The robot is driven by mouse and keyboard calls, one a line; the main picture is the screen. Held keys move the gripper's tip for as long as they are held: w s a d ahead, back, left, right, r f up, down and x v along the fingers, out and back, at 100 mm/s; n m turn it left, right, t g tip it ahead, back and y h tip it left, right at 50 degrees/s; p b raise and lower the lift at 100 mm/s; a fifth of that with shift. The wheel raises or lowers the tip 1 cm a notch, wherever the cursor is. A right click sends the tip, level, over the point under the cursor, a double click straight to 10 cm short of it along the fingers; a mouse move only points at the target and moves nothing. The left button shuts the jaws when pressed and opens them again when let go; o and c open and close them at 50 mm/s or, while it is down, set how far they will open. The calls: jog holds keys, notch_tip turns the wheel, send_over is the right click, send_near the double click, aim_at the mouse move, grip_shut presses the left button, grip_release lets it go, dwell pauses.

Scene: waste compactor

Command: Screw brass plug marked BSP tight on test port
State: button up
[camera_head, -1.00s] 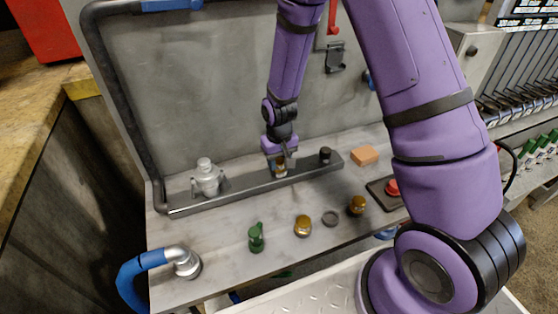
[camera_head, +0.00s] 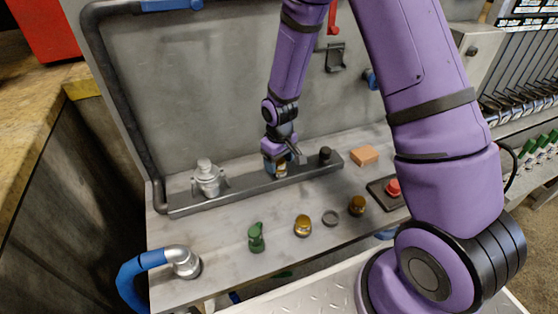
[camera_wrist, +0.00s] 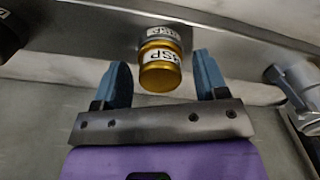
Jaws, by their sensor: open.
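The brass plug marked BSP (camera_wrist: 160,68) sits at the grey rail, in line with the BSP label (camera_wrist: 163,33) there. The test port beneath it is hidden, so I cannot tell how far it is screwed on. In the head view the plug (camera_head: 282,170) shows partly below my gripper (camera_head: 279,163). In the wrist view my gripper (camera_wrist: 163,85) is open, with one blue finger on each side of the plug and a visible gap on both sides.
On the rail (camera_head: 240,190) stand a silver fitting (camera_head: 208,178) at left and a black one (camera_head: 325,155) at right. In front lie a green plug (camera_head: 256,237), a brass one (camera_head: 303,226), a dark ring (camera_head: 330,218) and another brass piece (camera_head: 357,205). A red button (camera_head: 393,187) is at right.

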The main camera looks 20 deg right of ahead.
jog(key=n, duration=1.3)
jog(key=shift+n, duration=0.3)
jog(key=n, duration=0.3)
jog(key=shift+n, duration=0.3)
jog(key=shift+c, duration=0.2)
